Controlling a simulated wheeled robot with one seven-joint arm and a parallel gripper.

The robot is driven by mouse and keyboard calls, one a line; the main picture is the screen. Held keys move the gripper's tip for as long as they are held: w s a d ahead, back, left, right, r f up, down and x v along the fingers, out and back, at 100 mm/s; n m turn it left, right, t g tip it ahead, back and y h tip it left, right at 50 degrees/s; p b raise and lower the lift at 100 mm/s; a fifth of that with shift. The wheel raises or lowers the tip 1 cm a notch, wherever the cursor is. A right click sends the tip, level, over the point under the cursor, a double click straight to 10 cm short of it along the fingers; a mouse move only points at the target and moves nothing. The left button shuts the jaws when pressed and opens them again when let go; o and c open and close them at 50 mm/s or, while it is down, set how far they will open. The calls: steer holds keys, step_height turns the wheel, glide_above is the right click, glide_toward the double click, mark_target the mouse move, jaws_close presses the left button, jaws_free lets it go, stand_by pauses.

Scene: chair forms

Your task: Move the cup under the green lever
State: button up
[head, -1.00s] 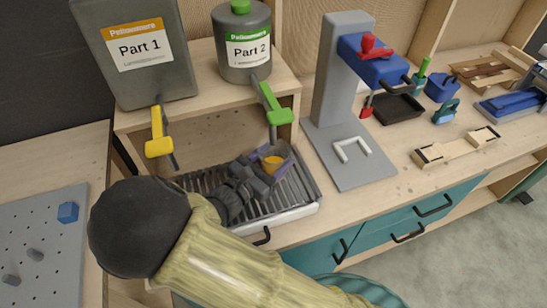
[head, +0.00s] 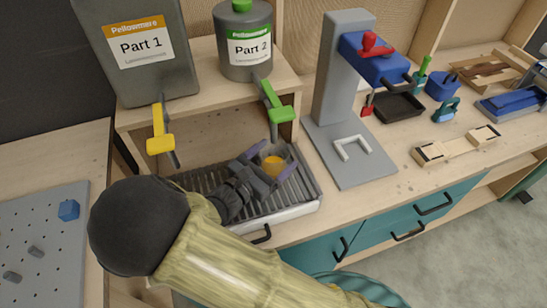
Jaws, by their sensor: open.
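The cup (head: 272,164) shows yellow-orange inside and stands on the ribbed drip tray (head: 304,196), below the green lever (head: 277,104). The green lever hangs from the container labelled Part 2 (head: 243,45). My gripper (head: 274,162) is open, with one finger on each side of the cup. Whether the fingers touch the cup cannot be told. The lower part of the cup is hidden by my gripper. The yellow lever (head: 160,137) hangs to the left, from the container labelled Part 1 (head: 142,50).
A grey press stand with a blue head (head: 375,56) and a white U-shaped bracket (head: 353,147) on its base stands right of the tray. The wooden shelf holds both containers above the tray. A grey pegboard (head: 45,245) lies at the left.

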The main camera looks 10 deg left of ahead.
steer(key=b+v, duration=0.1)
steer(key=v, duration=1.1)
